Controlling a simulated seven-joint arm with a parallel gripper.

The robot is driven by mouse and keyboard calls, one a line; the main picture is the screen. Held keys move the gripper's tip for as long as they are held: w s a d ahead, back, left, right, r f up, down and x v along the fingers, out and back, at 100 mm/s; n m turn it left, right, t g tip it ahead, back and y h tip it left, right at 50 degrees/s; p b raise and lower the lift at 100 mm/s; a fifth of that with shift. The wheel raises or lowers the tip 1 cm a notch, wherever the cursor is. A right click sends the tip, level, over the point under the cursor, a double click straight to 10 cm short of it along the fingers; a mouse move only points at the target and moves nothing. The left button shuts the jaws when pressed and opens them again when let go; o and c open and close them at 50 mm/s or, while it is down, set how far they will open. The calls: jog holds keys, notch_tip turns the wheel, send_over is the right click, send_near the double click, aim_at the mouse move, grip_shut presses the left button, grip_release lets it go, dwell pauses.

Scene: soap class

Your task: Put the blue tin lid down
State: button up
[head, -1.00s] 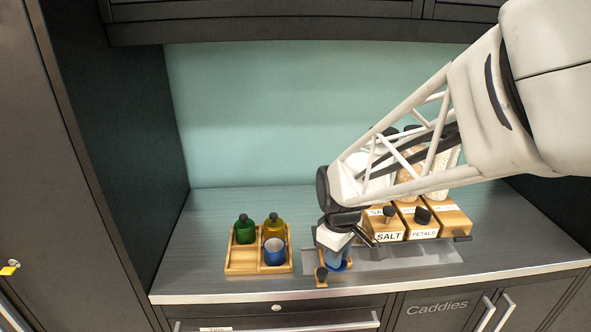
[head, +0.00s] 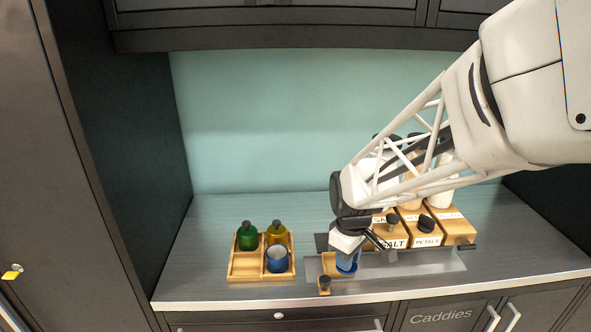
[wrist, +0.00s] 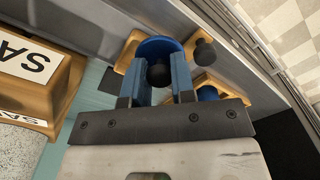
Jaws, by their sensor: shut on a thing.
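The blue tin lid (wrist: 158,48) is a round blue piece with a dark knob, between my gripper's fingers in the wrist view. My gripper (wrist: 157,85) is shut on it by the knob. In the head view my gripper (head: 346,258) is low over the front of the counter, with the blue lid (head: 347,267) partly hidden under it. The lid is over or beside a small wooden piece (head: 328,264) with a dark knob; I cannot tell whether they touch. The open blue tin (head: 277,259) stands in the wooden tray (head: 246,276) at left.
A green bottle (head: 247,237) and an amber bottle (head: 277,233) stand in the tray's back. Wooden boxes labelled SALT and PETALS (head: 427,240) are close behind and right of my gripper. A grey strip (head: 430,262) lies before them. The counter's front edge is near.

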jog(key=w, duration=0.5)
jog(key=w+f, duration=0.1)
jog(key=w, duration=0.9)
jog(key=shift+a+f, duration=0.2)
jog(key=shift+a, duration=0.2)
jog(key=shift+f, duration=1.75)
jog(key=shift+f, duration=0.1)
jog(key=o, duration=0.9)
notch_tip(320, 180, up, 12)
